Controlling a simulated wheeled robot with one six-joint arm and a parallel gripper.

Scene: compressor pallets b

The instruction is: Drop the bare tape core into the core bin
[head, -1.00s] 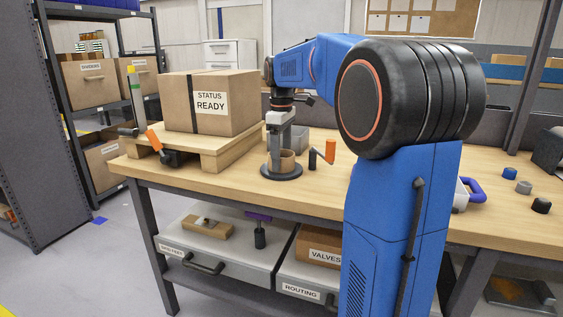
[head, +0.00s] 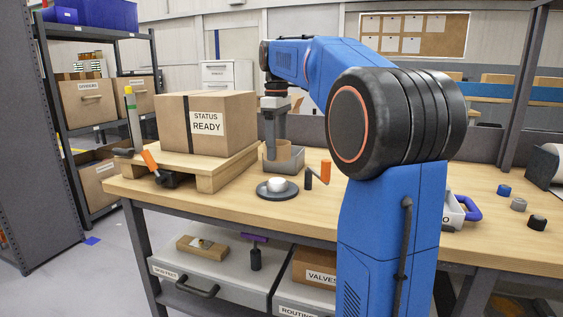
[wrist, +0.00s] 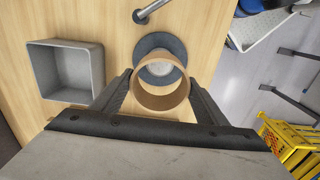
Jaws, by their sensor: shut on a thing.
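The bare tape core (wrist: 162,103) is a brown cardboard ring. My gripper (wrist: 161,80) is shut on it, with one finger on each side. In the head view the core (head: 291,153) is held above the bench, in front of part of a grey bin. That open grey bin (head: 293,166) stands on the bench behind the dark round base. It shows empty at the left in the wrist view (wrist: 50,88), apart from the core. The dark round base (head: 263,193) with a white hub (head: 277,185) sits on the bench below the core.
An orange-handled crank (head: 325,173) stands right of the base. A carton marked STATUS READY (head: 222,123) on a wooden pallet (head: 205,182) stands to the left. Several small knobs (head: 518,204) lie at the right of the bench.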

